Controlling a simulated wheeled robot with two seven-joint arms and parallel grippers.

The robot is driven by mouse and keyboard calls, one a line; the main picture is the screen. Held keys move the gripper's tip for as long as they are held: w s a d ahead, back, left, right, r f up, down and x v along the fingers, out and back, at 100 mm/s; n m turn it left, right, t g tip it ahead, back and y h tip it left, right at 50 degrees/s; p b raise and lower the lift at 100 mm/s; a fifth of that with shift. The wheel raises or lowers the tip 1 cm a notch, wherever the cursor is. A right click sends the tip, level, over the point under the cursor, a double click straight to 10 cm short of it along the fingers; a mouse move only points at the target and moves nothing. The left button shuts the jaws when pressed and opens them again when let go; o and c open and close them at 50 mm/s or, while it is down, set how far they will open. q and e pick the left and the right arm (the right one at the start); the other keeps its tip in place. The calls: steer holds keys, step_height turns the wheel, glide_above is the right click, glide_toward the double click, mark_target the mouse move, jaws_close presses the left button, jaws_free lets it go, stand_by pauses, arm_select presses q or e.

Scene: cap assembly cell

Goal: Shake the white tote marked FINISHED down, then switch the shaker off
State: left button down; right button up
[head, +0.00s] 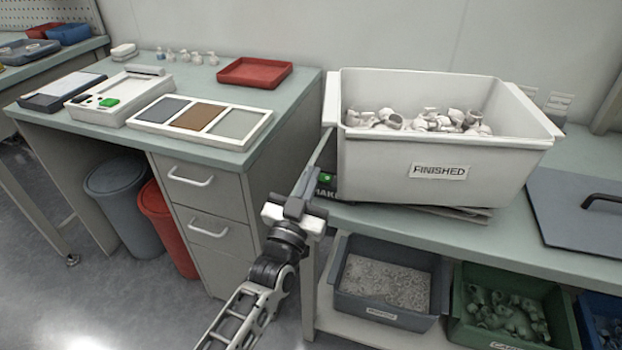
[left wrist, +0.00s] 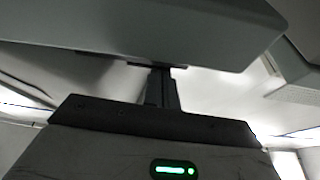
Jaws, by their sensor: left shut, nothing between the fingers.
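The white tote marked FINISHED (head: 392,172) stands upright on the right bench and holds a loose, uneven heap of white parts (head: 420,120). Under its left end is the shaker, mostly hidden, with a green switch (head: 325,179) and a partly covered label. My left gripper (head: 319,158) is shut and empty, its fingers pointing up beside the tote's left end, close to the green switch. I cannot tell whether it touches either. The left wrist view shows neither the tote nor the switch clearly. My right gripper is in neither view.
A dark board with a black handle (head: 580,210) lies right of the tote. Below are a grey bin (head: 386,318) and a green bin (head: 468,337) of parts. The left bench carries a red tray (head: 255,73) and a three-part tray (head: 146,125). A gap separates the benches.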

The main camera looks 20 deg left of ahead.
arm_select(q)
steer(key=shift+f, duration=0.25)
steer(key=shift+r+p, duration=0.25)
steer(key=shift+p, duration=0.15)
steer(key=r+p, duration=0.2)
steer(key=r, duration=0.1)
steer(key=r+p, duration=0.1)
steer(key=p, duration=0.1)
steer(key=shift+a+r, duration=0.25)
steer(key=shift+s+f+n+b, duration=0.3)
steer(key=shift+s+f, duration=0.55)
steer(key=v, duration=0.8)
steer(key=shift+d+r+b, duration=0.15)
steer(key=shift+d+b, duration=0.05)
steer(key=shift+b, duration=0.1)
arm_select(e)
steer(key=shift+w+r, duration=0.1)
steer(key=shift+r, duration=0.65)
arm_select(q)
steer(key=shift+s, duration=0.1)
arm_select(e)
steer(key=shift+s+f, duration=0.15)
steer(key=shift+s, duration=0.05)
